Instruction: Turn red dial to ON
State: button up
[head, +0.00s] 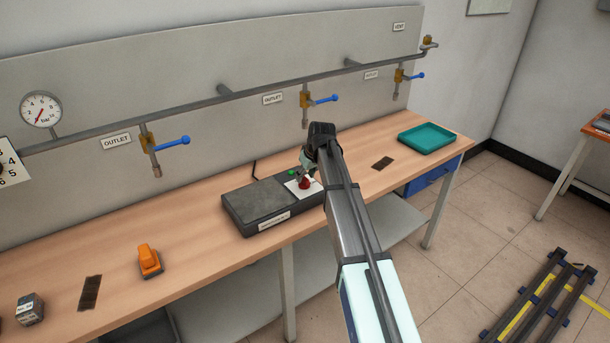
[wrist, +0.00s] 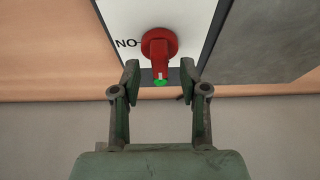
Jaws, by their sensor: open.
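The red dial (wrist: 158,45) is on the white panel of the induction heater (head: 258,205), and it also shows in the head view (head: 305,183). In the wrist view its grip bar points down the picture, with a green spot at the end. A label (wrist: 126,43) left of the dial reads "NO" in this view, which fits "ON" seen upside down. My gripper (wrist: 160,73) is open, with one finger on each side of the bar and visible gaps between. In the head view my gripper (head: 303,170) is over the panel, partly hidden by my arm.
The heater sits on a wooden bench (head: 200,230). A teal tray (head: 428,137) and a dark plate (head: 383,163) lie to the right, an orange object (head: 149,262) to the left. Behind runs a pipe with blue-handled valves (head: 323,99).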

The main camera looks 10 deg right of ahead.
jog(key=shift+w+a+f, duration=0.15)
jog(key=shift+w+f, duration=0.1)
jog(key=shift+f, duration=0.4)
grip_shut()
